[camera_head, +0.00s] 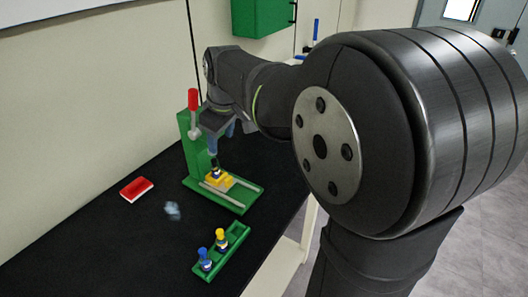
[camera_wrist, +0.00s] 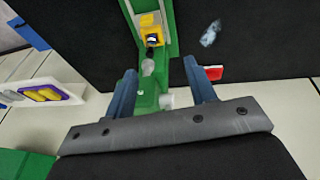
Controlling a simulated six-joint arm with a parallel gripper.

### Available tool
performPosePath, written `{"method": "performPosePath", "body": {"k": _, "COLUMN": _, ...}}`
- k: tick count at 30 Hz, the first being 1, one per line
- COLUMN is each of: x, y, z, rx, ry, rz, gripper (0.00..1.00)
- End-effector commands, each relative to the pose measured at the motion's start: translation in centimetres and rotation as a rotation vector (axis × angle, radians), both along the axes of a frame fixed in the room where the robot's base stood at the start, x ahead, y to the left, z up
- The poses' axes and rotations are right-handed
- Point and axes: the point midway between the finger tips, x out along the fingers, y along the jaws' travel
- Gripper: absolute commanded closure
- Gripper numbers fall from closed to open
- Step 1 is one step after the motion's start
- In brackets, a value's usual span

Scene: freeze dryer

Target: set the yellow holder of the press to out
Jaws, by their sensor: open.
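The green press (camera_head: 193,150) stands on the black table, with a red-topped lever (camera_head: 192,100) upright at its side. Its yellow holder (camera_head: 224,183) sits on the base between two pale rails, below the press column. A small dark-topped vial (camera_head: 215,172) stands in the holder. The yellow holder (camera_wrist: 147,20) also shows at the top of the wrist view, with the vial (camera_wrist: 153,40) in it. My gripper (camera_wrist: 160,66) is open and empty. Its two blue fingers are either side of the green column in the wrist view. In the head view my gripper (camera_head: 221,141) is above the holder, apart from it.
A green rack (camera_head: 236,242) with a blue-topped (camera_head: 204,258) and a yellow-topped vial (camera_head: 221,238) lies in front. A red box (camera_head: 136,189) and a pale bluish crumpled item (camera_head: 172,210) lie left of the press. A green cabinet (camera_head: 262,15) hangs on the wall.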

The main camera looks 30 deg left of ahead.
Motion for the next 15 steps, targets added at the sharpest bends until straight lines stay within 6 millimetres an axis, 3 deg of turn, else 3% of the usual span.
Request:
{"method": "performPosePath", "body": {"k": 1, "x": 1.5, "y": -0.7, "z": -1.2, "rx": 0.018, "ry": 0.035, "rz": -0.013, "gripper": 0.49}}
{"method": "performPosePath", "body": {"k": 6, "x": 4.6, "y": -1.9, "z": -3.7, "rx": 0.098, "ry": 0.107, "rz": -0.021, "gripper": 0.49}}
{"method": "performPosePath", "body": {"k": 15, "x": 5.9, "y": -2.0, "z": -5.7, "rx": 0.139, "ry": 0.131, "rz": -0.024, "gripper": 0.49}}
